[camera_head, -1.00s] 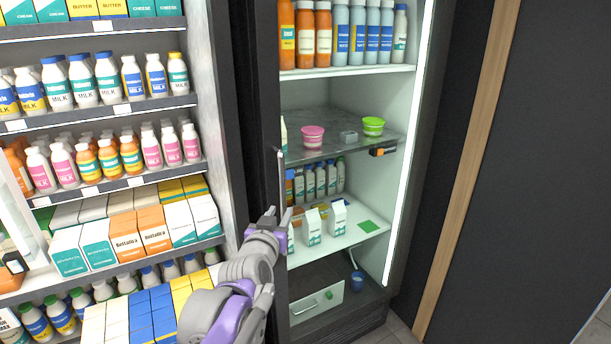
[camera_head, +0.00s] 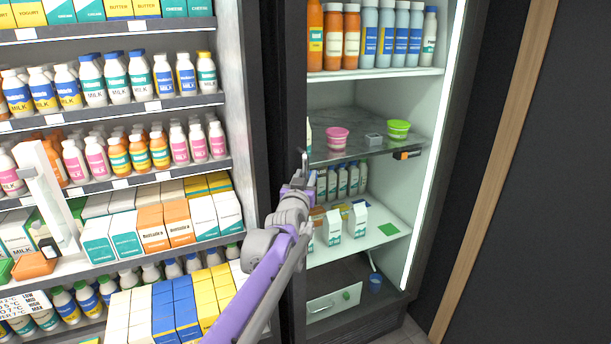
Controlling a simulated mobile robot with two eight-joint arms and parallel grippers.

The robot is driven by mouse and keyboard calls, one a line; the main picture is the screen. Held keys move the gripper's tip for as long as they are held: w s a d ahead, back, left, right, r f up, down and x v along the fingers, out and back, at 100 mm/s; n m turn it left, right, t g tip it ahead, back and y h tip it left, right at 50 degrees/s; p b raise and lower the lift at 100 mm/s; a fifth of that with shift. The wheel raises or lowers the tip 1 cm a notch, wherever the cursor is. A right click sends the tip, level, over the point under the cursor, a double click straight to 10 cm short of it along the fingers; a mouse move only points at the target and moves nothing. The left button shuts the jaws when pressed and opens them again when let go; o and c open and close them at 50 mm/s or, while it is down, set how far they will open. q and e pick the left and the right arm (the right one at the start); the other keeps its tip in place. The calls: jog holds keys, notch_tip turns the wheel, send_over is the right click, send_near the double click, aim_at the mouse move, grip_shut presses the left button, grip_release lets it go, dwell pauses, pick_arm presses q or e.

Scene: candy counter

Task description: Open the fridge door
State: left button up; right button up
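The fridge (camera_head: 435,180) is the tall lit case at the right, with a dark frame. Its inside shows clearly; I cannot tell door glass from open air. My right gripper is not in view.
Inside the fridge are bottles (camera_head: 369,35), a pink cup (camera_head: 337,139), a green cup (camera_head: 398,130), cartons (camera_head: 358,219) and a bottom drawer (camera_head: 333,304). Open shelves (camera_head: 110,183) of milk and boxes fill the left. A dark wall (camera_head: 550,190) stands at the right.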

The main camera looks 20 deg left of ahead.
pick_arm(q)
jog(key=shift+w, duration=0.1)
grip_shut()
dwell(1.4)
